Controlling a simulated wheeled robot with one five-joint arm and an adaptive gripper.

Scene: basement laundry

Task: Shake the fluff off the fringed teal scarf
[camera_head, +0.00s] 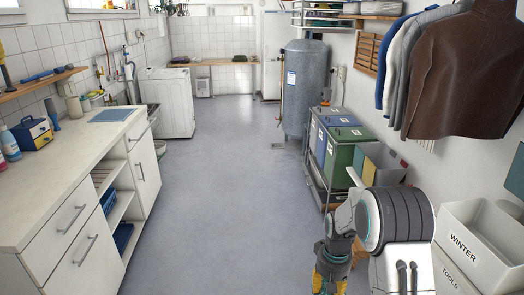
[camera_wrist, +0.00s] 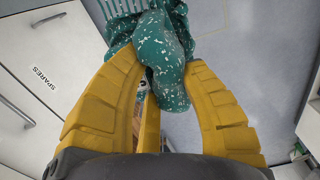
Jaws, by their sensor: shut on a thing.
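The teal scarf (camera_wrist: 165,45) shows in the wrist view, bunched and dotted with many white flecks of fluff. Pale fringe-like strands (camera_wrist: 120,8) show at the top edge. The rest of the scarf runs out of the top of the view. In the head view my gripper (camera_head: 325,282) is partly seen at the bottom edge, and the scarf is out of view there.
A long counter (camera_head: 65,150) with drawers runs along the left. Sorting bins (camera_head: 340,140) stand at the right, with hanging clothes (camera_head: 455,70) beyond my arm. White boxes, one labelled WINTER (camera_head: 465,245), are at lower right. The grey floor (camera_head: 225,190) between is clear.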

